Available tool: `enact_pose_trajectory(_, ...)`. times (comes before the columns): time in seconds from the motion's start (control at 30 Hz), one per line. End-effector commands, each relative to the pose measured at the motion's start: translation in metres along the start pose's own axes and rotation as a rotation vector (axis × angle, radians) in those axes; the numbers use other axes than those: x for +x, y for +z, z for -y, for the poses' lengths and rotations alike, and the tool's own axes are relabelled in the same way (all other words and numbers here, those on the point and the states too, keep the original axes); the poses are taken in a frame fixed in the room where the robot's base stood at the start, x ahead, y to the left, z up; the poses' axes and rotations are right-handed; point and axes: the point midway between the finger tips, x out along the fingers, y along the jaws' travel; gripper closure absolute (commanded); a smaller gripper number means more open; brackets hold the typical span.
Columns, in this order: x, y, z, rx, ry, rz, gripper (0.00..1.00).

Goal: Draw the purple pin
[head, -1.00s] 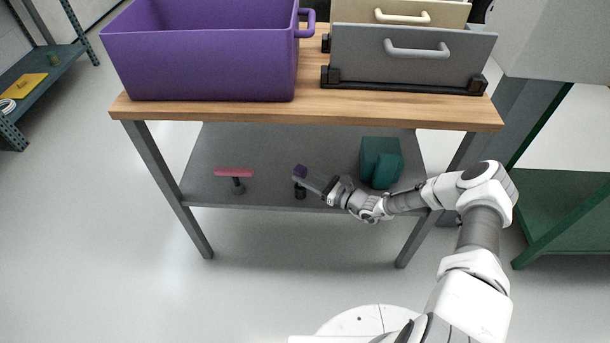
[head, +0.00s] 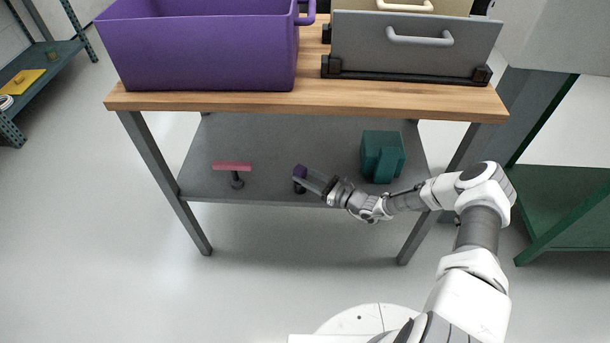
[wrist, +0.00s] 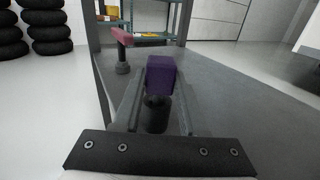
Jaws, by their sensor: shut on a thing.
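The purple pin (head: 300,171) is a small purple block at the front of the grey lower shelf (head: 270,150) under the wooden table. It shows in the wrist view (wrist: 161,74) between my fingers, above a dark round socket (wrist: 156,112). My gripper (head: 305,177) reaches in from the right and is shut on the pin. Whether the pin's lower end is still inside the socket is hidden. A pink-red T-shaped handle (head: 232,166) stands on its own dark base to the left, apart from my gripper.
A teal block-shaped object (head: 382,157) stands on the shelf to the right, behind my arm. A purple bin (head: 200,55) and a grey drawer front (head: 410,50) are on the tabletop. Table legs flank the shelf. The floor in front is clear.

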Motion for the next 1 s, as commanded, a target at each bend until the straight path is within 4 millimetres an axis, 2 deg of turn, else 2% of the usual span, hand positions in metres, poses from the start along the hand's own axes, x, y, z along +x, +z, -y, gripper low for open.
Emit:
enact_pose_trajectory(0.57, 0.000, -0.019, 0.000, 0.000, 0.000, 0.001, 1.00)
enact_pose_trajectory(0.6, 0.000, -0.017, 0.000, 0.000, 0.000, 0.001, 0.53)
enact_pose_trajectory(0.7, 0.000, -0.017, 0.000, 0.000, 0.000, 0.001, 0.35)
enact_pose_trajectory(0.77, 0.000, -0.017, 0.000, 0.000, 0.000, 0.001, 0.24)
enact_pose_trajectory(1.0, 0.000, -0.017, 0.000, 0.000, 0.000, -0.001, 0.24)
